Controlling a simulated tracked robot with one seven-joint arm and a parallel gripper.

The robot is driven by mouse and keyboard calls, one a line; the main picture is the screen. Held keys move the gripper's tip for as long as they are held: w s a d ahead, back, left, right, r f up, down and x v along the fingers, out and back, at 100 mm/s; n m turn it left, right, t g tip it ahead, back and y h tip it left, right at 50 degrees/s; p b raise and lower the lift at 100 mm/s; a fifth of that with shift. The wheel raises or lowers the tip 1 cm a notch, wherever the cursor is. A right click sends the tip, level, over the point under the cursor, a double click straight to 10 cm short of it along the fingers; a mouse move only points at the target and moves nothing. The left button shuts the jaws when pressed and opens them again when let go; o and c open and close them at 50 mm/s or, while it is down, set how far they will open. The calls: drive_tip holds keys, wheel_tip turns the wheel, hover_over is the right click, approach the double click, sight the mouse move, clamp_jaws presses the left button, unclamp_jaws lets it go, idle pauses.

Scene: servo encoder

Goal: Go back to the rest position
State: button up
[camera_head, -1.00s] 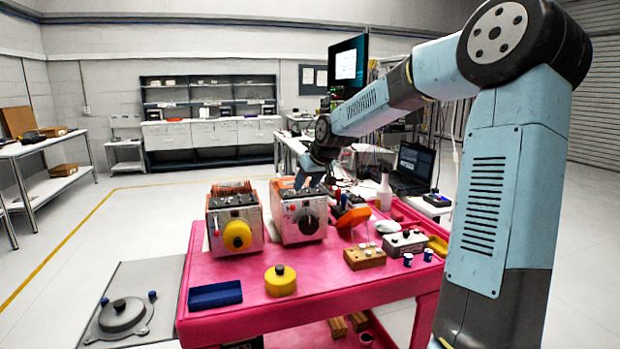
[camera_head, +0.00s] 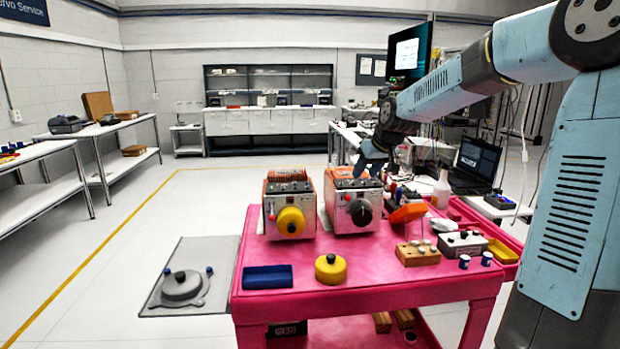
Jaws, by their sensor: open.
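My gripper (camera_head: 374,166) hangs at the end of my pale blue arm, above the back part of the pink table (camera_head: 350,288). It is small in the head view and sits just above or behind the right servo unit (camera_head: 352,205), which has a black knob. I cannot tell whether it touches that unit. I see nothing held in it. The left servo unit (camera_head: 289,207) carries a yellow cap on its front and stands to the left of my gripper.
A blue tray (camera_head: 267,277), a yellow round cap (camera_head: 330,269), a wooden block (camera_head: 418,254) and a grey box (camera_head: 462,244) lie on the table. A grey floor mat (camera_head: 195,258) holds a round flange. A laptop (camera_head: 476,160) stands behind right.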

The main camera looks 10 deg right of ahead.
drive_tip(key=s+a+f+g+h, duration=0.1)
drive_tip(key=s+a+h, duration=0.15)
drive_tip(key=s, duration=0.35)
drive_tip(key=s+a+f+g+h, duration=0.1)
drive_tip(key=s+a, duration=0.2)
drive_tip(key=s, duration=0.3)
drive_tip(key=s+d+r+m, duration=0.1)
drive_tip(key=s, duration=1.2)
drive_tip(key=s+d+r+m+t+y, duration=0.1)
drive_tip(key=s+r+m, duration=0.1)
drive_tip(key=s, duration=1.2)
drive_tip(key=shift+s+d+r, duration=0.15)
drive_tip(key=shift+s+d, duration=0.1)
drive_tip(key=shift+s, duration=0.05)
